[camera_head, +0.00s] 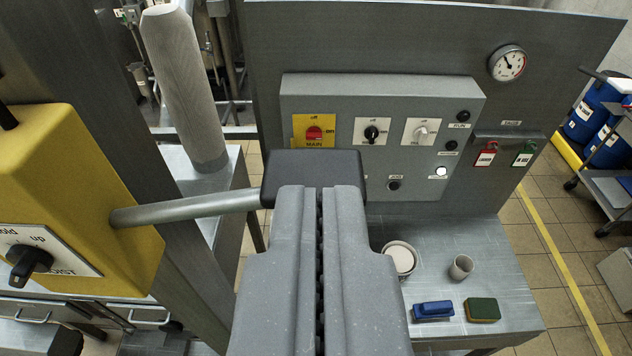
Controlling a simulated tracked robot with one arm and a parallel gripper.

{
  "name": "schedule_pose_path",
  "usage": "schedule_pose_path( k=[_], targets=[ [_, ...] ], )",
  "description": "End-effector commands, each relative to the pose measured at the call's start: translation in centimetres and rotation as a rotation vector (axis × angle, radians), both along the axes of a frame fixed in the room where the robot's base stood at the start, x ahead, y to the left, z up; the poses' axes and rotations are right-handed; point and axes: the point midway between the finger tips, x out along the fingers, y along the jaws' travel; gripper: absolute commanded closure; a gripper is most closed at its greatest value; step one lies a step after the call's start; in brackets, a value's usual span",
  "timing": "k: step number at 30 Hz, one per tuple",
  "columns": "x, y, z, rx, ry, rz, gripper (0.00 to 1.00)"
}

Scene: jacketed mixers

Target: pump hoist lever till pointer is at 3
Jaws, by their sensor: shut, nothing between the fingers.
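The hoist lever (185,209) is a metal rod that comes out of the right side of the yellow hoist box (85,150). It runs nearly level to the right and ends in a black block-shaped grip (310,165). A black selector knob (30,262) sits on the box's HOIST plate, with "up" and part of "hold" legible. My gripper (320,192) is shut and empty. Its fingertips overlap the lower part of the black grip in the picture; I cannot tell whether they touch it. No pointer with a scale shows on the visible part of the hoist.
A grey control panel (380,95) with a MAIN switch (314,133) and knobs stands behind. A steel bench (510,285) at lower right holds a bowl (400,259), cup (461,267), blue brush (433,310) and sponge (482,309). A grey column flanks the hoist box.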

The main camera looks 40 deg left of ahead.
Motion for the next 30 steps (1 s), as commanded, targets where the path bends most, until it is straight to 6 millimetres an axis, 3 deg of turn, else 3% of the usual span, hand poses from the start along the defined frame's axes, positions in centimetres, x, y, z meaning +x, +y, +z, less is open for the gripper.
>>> schedule_pose_path(
  k=[17, 30],
  targets=[
    [6.8, 6.8, -2.5, -0.002, 0.005, 0.002, 1.0],
    [6.5, 6.5, -5.0, 0.002, 0.002, 0.001, 1.0]
  ],
)
